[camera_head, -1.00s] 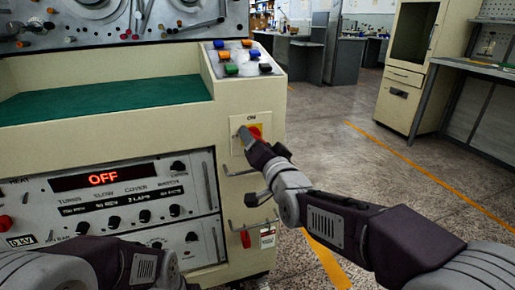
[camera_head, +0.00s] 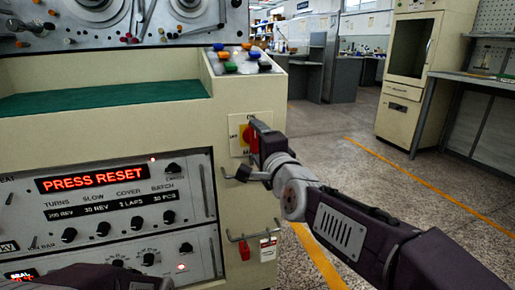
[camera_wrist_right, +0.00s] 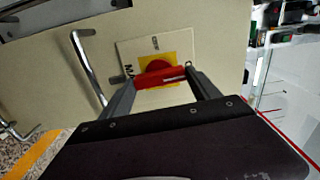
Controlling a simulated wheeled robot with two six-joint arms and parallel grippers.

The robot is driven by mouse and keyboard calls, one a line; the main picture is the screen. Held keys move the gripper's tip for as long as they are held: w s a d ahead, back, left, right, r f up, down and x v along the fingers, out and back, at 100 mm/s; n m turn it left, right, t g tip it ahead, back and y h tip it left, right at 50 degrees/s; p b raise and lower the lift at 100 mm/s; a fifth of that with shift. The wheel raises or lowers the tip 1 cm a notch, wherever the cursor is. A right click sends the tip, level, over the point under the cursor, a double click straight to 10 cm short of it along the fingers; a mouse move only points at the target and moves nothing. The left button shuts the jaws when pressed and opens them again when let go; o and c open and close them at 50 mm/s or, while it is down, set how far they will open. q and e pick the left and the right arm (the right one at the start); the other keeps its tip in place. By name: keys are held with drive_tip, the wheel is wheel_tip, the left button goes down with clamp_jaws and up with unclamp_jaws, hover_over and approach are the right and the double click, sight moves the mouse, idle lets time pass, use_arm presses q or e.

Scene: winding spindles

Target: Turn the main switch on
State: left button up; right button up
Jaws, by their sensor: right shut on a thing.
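The main switch is a red rotary handle (camera_wrist_right: 158,78) on a yellow square, set in a cream plate on the machine's right front. In the head view the yellow square (camera_head: 237,133) shows just left of my right gripper (camera_head: 253,130), which covers much of the switch. In the right wrist view the two fingers of the right gripper (camera_wrist_right: 160,84) stand at the two ends of the red handle and are shut on it. The display (camera_head: 91,179) reads PRESS RESET in red. My left gripper's fingers are out of view; only part of my left arm shows at the bottom.
A control panel with black knobs (camera_head: 115,221) is at lower left. The floor to the right is open.

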drive_tip(key=shift+m, duration=0.4)
drive_tip(key=o, duration=1.4)
drive_tip(key=p+v, duration=0.7)
drive_tip(key=v, duration=0.2)
drive_tip(key=shift+p, duration=0.3)
